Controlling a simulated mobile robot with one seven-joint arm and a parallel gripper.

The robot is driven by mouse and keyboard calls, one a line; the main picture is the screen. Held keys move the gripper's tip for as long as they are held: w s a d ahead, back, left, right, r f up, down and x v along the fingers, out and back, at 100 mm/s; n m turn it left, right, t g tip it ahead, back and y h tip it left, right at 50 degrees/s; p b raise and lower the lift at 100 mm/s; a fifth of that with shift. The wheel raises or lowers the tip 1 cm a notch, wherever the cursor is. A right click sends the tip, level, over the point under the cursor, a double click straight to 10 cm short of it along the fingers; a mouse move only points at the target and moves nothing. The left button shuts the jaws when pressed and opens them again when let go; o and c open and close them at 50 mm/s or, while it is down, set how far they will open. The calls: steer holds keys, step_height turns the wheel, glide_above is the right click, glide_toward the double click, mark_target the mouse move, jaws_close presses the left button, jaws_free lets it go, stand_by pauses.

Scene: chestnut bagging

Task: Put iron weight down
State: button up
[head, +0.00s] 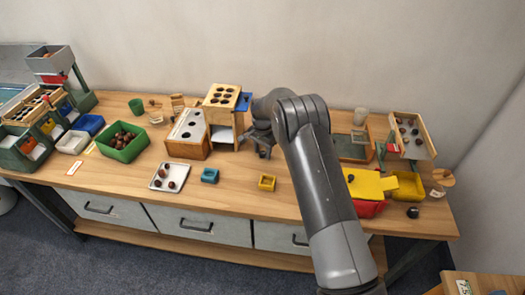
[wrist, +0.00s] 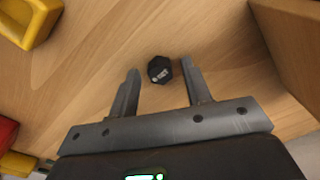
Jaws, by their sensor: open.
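The iron weight (wrist: 160,70) is a small black faceted piece with a pale marking on its top. In the wrist view it sits on the wooden table (wrist: 110,40), between and slightly beyond the tips of my gripper (wrist: 160,74). In the head view my gripper (head: 262,150) is low over the back middle of the table, partly behind my arm. The weight is not clearly visible there.
A wooden stand with holes (head: 220,96) is left of my gripper. A red bin with a yellow lid (head: 368,186) lies right of my arm. A green bin (head: 140,150) holds chestnuts.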

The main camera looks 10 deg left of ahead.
mark_target(263, 153)
steer(key=shift+r, duration=0.15)
step_height(263, 153, up, 12)
steer(key=s+d+r+n+t, duration=0.1)
steer(key=s+d+r, duration=0.65)
steer(key=r, duration=0.45)
steer(key=s+d+r+n+t, duration=0.2)
steer(key=s+d+r, duration=0.6)
steer(key=r, duration=0.4)
steer(key=s+d+r+n+t, duration=0.1)
steer(key=s+d+r, duration=0.1)
steer(key=s+d, duration=0.3)
steer(key=s+d+r, duration=0.2)
steer(key=s, duration=0.6)
steer(key=s+d+f+n, duration=0.1)
steer(key=s+d+f, duration=0.1)
steer(key=s, duration=0.5)
steer(key=s+d+f+n+t, duration=0.1)
steer(key=s+d+f, duration=0.1)
steer(key=s, duration=0.5)
steer(key=shift+s+d+t, duration=0.25)
steer(key=shift+t, duration=0.05)
steer(key=shift+r, duration=0.1)
